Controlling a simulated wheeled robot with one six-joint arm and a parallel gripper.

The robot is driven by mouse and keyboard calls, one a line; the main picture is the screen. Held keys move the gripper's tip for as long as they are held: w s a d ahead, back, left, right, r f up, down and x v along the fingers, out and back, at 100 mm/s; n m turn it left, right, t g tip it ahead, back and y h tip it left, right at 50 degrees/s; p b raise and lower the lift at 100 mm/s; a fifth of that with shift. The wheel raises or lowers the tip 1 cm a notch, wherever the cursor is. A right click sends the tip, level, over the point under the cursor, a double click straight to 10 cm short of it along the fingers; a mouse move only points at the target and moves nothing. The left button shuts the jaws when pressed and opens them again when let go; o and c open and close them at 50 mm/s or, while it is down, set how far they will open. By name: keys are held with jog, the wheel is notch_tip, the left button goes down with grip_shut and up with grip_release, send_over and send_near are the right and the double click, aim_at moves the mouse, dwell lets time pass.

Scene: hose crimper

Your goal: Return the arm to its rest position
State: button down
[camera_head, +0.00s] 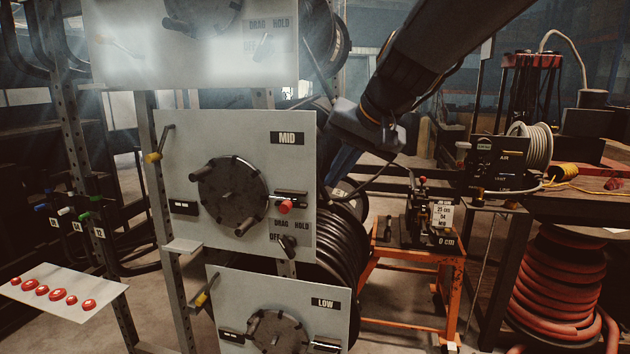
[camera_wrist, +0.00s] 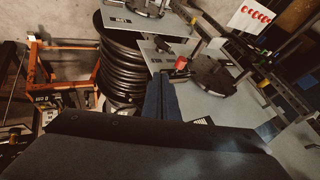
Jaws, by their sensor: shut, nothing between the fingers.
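My arm (camera_head: 430,60) comes in from the top right of the head view and slopes down to the left. My gripper (camera_head: 337,172) is at its end, beside the right edge of the MID panel (camera_head: 180,140). Its dark blue fingers are shut with nothing between them, and their tips are partly hidden in the head view. In the wrist view the shut fingers (camera_wrist: 160,98) point toward a red knob (camera_wrist: 181,63) on a grey panel; I cannot tell the exact gap.
The LOW panel (camera_head: 225,285) is below, with black hose coils (camera_head: 345,245) behind. An orange stand (camera_head: 385,275) carrying a device (camera_head: 430,215) is right of the panels. A white shelf with red pieces (camera_head: 100,285) is at left. Open floor shows between shelf and panels.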

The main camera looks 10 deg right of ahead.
jog(key=s+f+n+g+h, duration=0.1)
jog(key=s+f+n+g, duration=0.1)
jog(key=s+f, duration=0.6)
jog(key=s+f+n+g+h, duration=0.1)
jog(key=s+f+g, duration=0.3)
jog(key=f, duration=1.5)
jog(key=s+n, duration=0.1)
jog(key=s, duration=0.3)
jog(key=shift+s+f+h, duration=0.15)
jog(key=shift+f+h, duration=0.15)
jog(key=shift+h, duration=0.1)
